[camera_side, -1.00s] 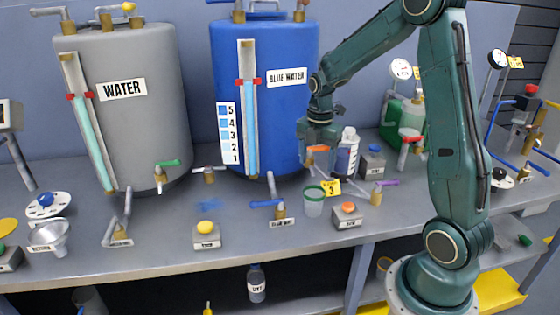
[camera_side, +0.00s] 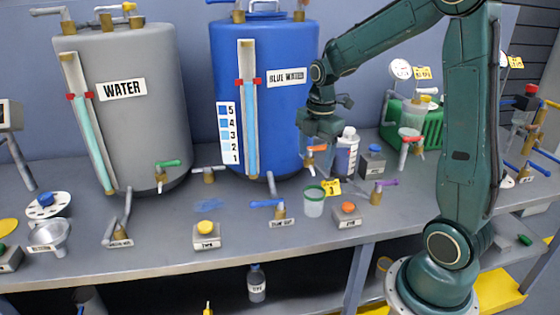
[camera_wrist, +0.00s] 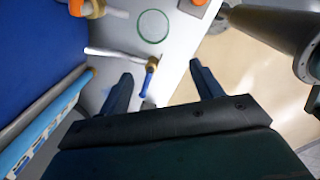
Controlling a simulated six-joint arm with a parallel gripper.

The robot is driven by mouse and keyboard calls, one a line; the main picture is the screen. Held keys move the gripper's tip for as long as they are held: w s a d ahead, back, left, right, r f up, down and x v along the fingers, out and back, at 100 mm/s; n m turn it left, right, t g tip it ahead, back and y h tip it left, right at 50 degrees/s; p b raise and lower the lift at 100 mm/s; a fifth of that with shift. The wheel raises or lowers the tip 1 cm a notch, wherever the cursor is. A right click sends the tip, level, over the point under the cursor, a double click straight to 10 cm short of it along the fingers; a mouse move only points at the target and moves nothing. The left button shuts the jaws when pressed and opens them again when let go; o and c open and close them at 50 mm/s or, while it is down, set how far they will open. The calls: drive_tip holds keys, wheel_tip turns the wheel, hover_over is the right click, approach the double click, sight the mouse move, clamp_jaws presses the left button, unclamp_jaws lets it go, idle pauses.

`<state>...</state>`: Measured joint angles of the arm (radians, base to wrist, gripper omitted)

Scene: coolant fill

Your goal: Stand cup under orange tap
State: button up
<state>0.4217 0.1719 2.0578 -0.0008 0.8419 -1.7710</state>
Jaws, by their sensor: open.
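The clear cup with a green rim (camera_side: 314,203) stands upright on the bench, below and slightly in front of the orange tap (camera_side: 317,149) on the blue tank. In the wrist view the cup's rim (camera_wrist: 153,27) lies just to the right of the tap's pale spout tip, with the orange handle (camera_wrist: 76,7) at the top left. I cannot tell whether the spout is exactly over the cup. My gripper (camera_wrist: 161,78) is open and empty, its fingers apart from the cup. In the side view my gripper (camera_side: 320,124) is above the tap.
A blue-handled tap (camera_side: 268,204) stands left of the cup, an orange-button box (camera_side: 347,213) to its right. Bench at the front left is clearer.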

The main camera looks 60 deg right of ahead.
drive_tip(key=s+a+r+m+t, duration=0.2)
drive_tip(key=s+a+r+m, duration=0.2)
drive_tip(key=s+a+m, duration=0.3)
drive_tip(key=s+a+r+m+t, duration=0.2)
drive_tip(key=s+a+r+m, duration=0.3)
drive_tip(key=s+a+m, duration=0.3)
drive_tip(key=shift+s+r+t, duration=0.3)
drive_tip(key=shift+s+t, duration=0.1)
drive_tip(key=shift+s, duration=0.1)
